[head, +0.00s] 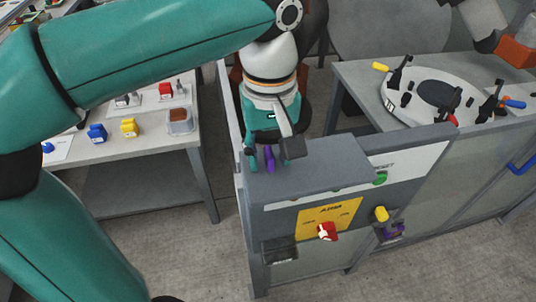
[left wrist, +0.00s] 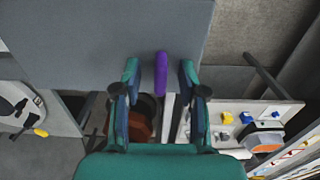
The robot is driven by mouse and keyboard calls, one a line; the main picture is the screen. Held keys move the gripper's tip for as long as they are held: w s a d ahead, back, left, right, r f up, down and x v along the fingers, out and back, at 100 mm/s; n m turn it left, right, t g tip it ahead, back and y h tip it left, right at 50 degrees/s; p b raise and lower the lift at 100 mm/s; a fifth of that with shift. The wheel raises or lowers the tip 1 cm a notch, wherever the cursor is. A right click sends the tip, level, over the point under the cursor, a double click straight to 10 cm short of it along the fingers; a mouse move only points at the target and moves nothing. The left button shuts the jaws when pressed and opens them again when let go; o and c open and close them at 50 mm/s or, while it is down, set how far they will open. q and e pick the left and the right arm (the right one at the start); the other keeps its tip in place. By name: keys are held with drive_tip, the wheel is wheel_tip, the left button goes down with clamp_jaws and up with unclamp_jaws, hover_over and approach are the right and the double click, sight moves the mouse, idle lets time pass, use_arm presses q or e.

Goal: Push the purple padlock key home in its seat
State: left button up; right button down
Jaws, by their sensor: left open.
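My left gripper (head: 271,152) points down over the grey top of the control cabinet (head: 325,160), near its left end. Its two fingers are apart. A slim upright purple piece (head: 269,158), which looks like the padlock key, shows between them. In the left wrist view the purple piece (left wrist: 161,72) lies between the open fingers (left wrist: 160,80), with a gap visible on both sides. Its lower end and seat cannot be made out. Another purple part (head: 392,232) hangs at the cabinet's front, below a yellow knob (head: 381,214).
The cabinet front carries a yellow panel (head: 318,218) with a red switch (head: 327,231), a green button (head: 380,178) and a dark tray (head: 280,250). A left table (head: 150,148) holds blue, yellow and red blocks. A white mould (head: 432,97) lies on the right table.

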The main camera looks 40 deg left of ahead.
use_arm(q)
drive_tip(key=shift+c, duration=0.4)
clamp_jaws()
drive_tip(key=shift+r, duration=0.1)
wheel_tip(320, 180, up, 12)
drive_tip(key=f+p, duration=0.1)
drive_tip(key=p, duration=0.2)
wheel_tip(320, 180, up, 9)
drive_tip(key=p, duration=0.6)
hover_over(271, 150)
drive_tip(key=shift+f, duration=0.1)
drive_tip(key=shift+s+a, duration=0.1)
drive_tip(key=shift+s, duration=0.05)
